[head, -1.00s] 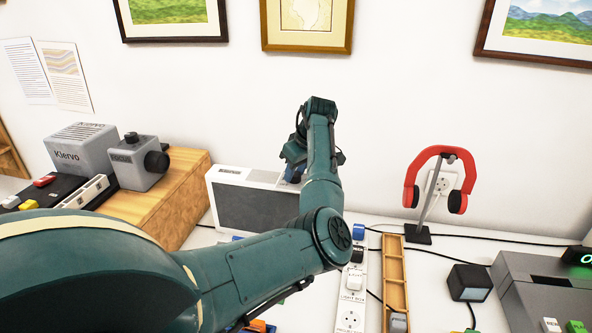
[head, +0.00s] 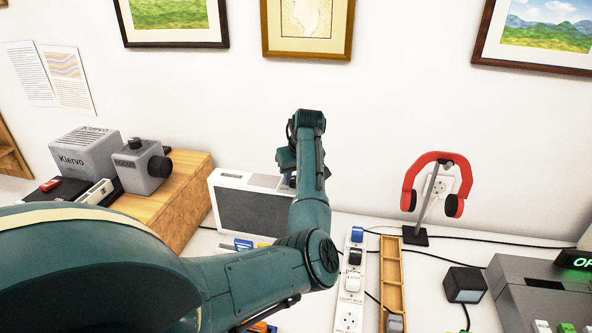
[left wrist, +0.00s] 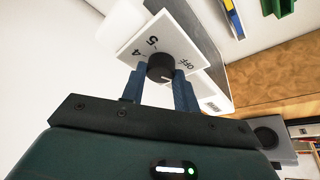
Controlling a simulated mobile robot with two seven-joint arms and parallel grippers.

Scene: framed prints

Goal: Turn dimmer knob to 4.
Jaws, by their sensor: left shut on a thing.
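The black round dimmer knob (left wrist: 160,66) sits on a white square plate (left wrist: 127,50) in the left wrist view. The marks 4, 5 and OFF show on the plate; the other marks are hidden. A short pale line shows on the knob, on the side facing my gripper. My left gripper (left wrist: 159,73) is shut on the knob, one blue finger on each side. In the head view, the white box with a dark grey front (head: 250,207) stands below my left gripper (head: 288,180); my arm hides the knob there. My right gripper is in no view.
A wooden box (head: 185,198) with a grey device (head: 142,165) stands left of the white box. To the right are a power strip (head: 350,300), a narrow wooden tray (head: 392,275) and red headphones on a stand (head: 437,185). Framed prints hang behind.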

